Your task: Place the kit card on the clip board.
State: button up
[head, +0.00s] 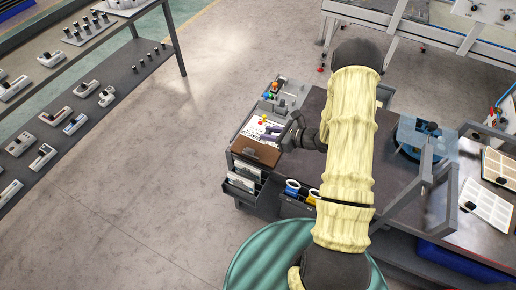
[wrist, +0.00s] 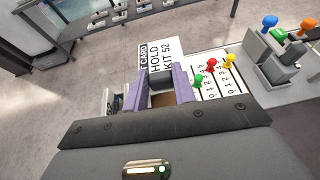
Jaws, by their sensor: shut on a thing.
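The kit card (wrist: 158,55) is white with black print reading "HOLD" and "KIT 52" in the wrist view. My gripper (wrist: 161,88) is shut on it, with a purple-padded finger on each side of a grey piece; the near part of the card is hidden. The brown clip board (head: 255,150) lies at the near left corner of the workbench in the head view. A brown patch shows between my fingers in the wrist view. In the head view my gripper (head: 288,135) is over the bench's left end, beside the board; whether the card touches the board I cannot tell.
A numbered white sheet (wrist: 213,78) with red, green and yellow pins lies to the right. A grey holder (wrist: 275,60) with coloured knobs stands beyond it. Card slots (head: 242,178) are below the clip board. A blue round fixture (head: 411,140) stands right of my arm.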

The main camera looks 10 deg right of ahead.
jog(key=shift+w+d+r+n+g, duration=0.1)
jog(key=shift+w+d+n+g, duration=0.05)
jog(key=shift+w+n+g, duration=0.2)
jog(key=b, duration=0.3)
send_over(269, 152)
notch_tip(269, 152, down, 5)
jog(key=shift+s+r, duration=0.1)
jog(key=shift+y, duration=0.3)
